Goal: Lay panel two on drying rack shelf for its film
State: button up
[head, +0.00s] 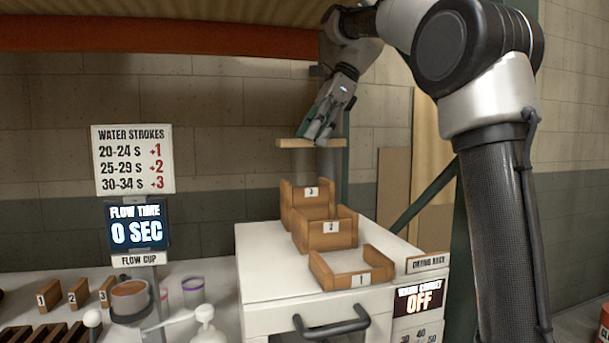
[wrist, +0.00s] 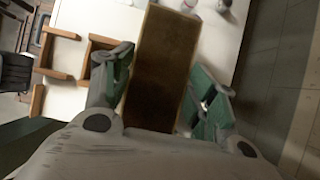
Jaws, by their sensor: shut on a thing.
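My gripper (head: 318,126) is raised above the drying rack and shut on a flat wooden panel (head: 311,143). In the wrist view the panel (wrist: 160,62) lies lengthwise between the two green-padded fingers of my gripper (wrist: 165,98). No number shows on the panel. The drying rack holds three open wooden shelves on a white cabinet: shelf 3 (head: 298,212) at the back, shelf 2 (head: 330,241) in the middle and shelf 1 (head: 352,278) in front. The panel is above shelf 3 in the head view and apart from it. The shelves look empty, though their floors are partly hidden.
Numbered wooden blocks (head: 78,294), a flow cup (head: 130,297) and a white bottle (head: 206,325) stand at left. An orange beam (head: 150,40) runs overhead.

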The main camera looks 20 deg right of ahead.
notch_tip(320, 180, down, 8)
dwell(0.4)
jog(key=o, duration=1)
jog(key=shift+o, duration=0.2)
jog(key=v, duration=1.2)
jog(key=shift+r, duration=0.1)
